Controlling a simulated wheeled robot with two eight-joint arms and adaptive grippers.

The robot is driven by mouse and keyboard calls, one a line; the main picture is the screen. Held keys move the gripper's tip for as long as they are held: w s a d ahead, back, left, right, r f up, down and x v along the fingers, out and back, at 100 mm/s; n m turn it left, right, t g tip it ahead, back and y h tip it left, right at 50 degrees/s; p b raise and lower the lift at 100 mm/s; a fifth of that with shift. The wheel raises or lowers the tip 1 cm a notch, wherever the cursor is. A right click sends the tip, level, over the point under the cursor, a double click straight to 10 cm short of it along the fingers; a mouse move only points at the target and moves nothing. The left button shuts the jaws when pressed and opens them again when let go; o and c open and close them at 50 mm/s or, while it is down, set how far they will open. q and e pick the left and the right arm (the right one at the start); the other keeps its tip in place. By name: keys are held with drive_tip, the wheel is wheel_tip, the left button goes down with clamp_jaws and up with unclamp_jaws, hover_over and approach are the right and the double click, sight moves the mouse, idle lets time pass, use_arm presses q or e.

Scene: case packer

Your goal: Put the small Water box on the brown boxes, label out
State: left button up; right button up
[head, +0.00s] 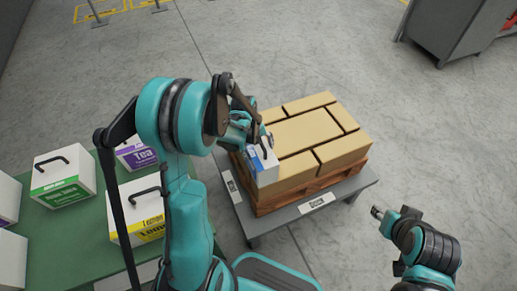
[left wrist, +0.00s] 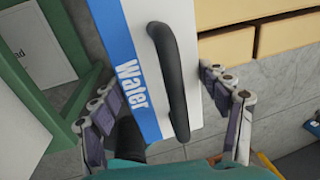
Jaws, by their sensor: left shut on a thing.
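The small Water box (head: 262,167), white with a blue label, is at the front left corner of the brown boxes (head: 305,130). I cannot tell whether it touches them. My left gripper (head: 262,143) is shut on it from above. In the left wrist view, the Water box (left wrist: 190,55) shows its dark handle, the blue "Water" strip and my left gripper's fingers (left wrist: 168,112) on either side. The brown boxes (left wrist: 245,40) show behind it. My right gripper (head: 380,213) is at the lower right, away from everything; its opening is too small to read.
The brown boxes lie on a wooden pallet (head: 290,196) on a grey table (head: 262,225). A green table (head: 75,225) at left holds several white boxes, among them Tea (head: 138,155) and a green-labelled one (head: 63,185). A grey cabinet (head: 450,30) stands far right. Open floor lies around.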

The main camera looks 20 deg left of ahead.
use_arm(q)
drive_tip(key=shift+f, duration=0.35)
drive_tip(key=o, duration=1.9)
drive_tip(key=shift+o, duration=0.2)
drive_tip(key=shift+r, duration=0.1)
wheel_tip(320, 180, up, 12)
drive_tip(key=s+a, duration=0.1)
drive_tip(key=shift+s+a+f, duration=0.2)
drive_tip(key=shift+s+a, duration=0.05)
drive_tip(key=shift+s, duration=0.1)
drive_tip(key=s+d+r+n+t, duration=0.2)
drive_tip(key=s+d+n, duration=0.1)
drive_tip(key=n, duration=0.5)
drive_tip(key=s+d+r+n+t+y, duration=0.1)
drive_tip(key=s+d+r+n, duration=0.1)
drive_tip(key=s+n, duration=0.4)
drive_tip(key=s+d+r+n+t, duration=0.2)
drive_tip(key=s+n, duration=0.3)
drive_tip(key=n, duration=0.7)
drive_tip(key=shift+s+d+r+t, duration=0.2)
drive_tip(key=shift+d+r+t, duration=0.1)
drive_tip(key=shift+d, duration=0.5)
